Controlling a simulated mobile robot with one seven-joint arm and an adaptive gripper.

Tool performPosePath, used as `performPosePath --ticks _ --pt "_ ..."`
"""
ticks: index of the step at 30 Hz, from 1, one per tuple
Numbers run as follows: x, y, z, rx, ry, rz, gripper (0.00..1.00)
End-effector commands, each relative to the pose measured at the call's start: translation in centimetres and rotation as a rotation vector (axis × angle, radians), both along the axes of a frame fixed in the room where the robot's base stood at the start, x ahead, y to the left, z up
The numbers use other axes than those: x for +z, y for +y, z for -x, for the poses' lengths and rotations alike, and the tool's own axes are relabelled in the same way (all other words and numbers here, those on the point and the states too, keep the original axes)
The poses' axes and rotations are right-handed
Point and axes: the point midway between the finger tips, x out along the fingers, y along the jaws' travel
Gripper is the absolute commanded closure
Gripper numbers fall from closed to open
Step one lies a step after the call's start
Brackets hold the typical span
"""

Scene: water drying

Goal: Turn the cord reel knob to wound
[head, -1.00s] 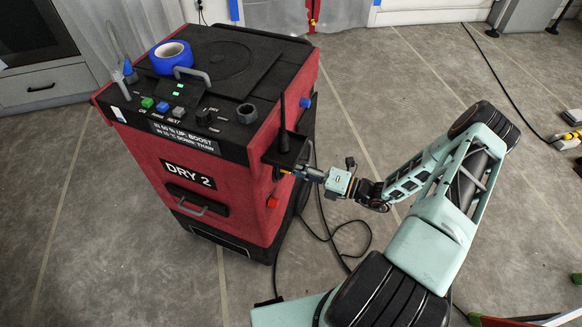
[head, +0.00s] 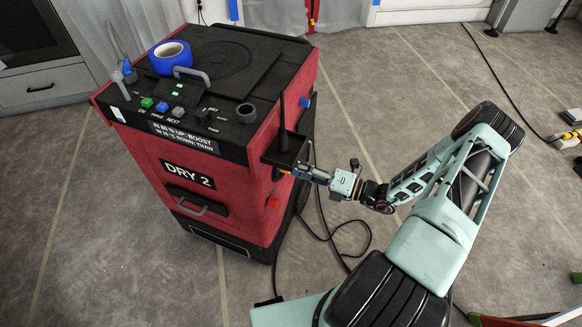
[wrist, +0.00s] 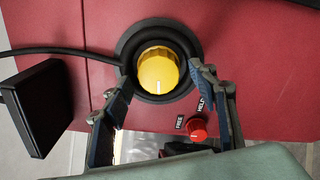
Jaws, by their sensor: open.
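A round yellow knob (wrist: 158,72) sits inside a thick black ring on the red side wall of the machine. A white mark on the knob points down in the wrist view. My gripper (wrist: 163,86) is open, with one finger on each side of the knob's lower part. I cannot tell whether the fingertips touch the ring or are just in front of it. In the head view my gripper (head: 301,174) is at the right side of the machine (head: 247,190), below a small black shelf that hides the knob.
A small red knob (wrist: 197,131) labelled FREE and HELD is below the yellow knob, close to my right finger. A black cable and a black block (wrist: 36,107) are at the left. A blue tape roll (head: 171,57) lies on the machine. A cable lies on the floor.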

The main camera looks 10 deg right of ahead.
Motion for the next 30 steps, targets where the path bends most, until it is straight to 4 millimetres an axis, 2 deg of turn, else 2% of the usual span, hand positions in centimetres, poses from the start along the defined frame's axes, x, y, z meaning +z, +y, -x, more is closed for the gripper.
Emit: performPosePath --ticks 9,15,20,30 --pt "0.0 -5.7 3.8 -0.004 0.000 0.003 0.46" --pt "0.0 -8.0 5.5 -0.001 -0.001 0.002 0.46" --pt "0.0 -8.6 6.0 0.000 0.000 0.001 0.46" --pt "0.0 -8.6 6.0 0.000 0.000 0.001 0.46"
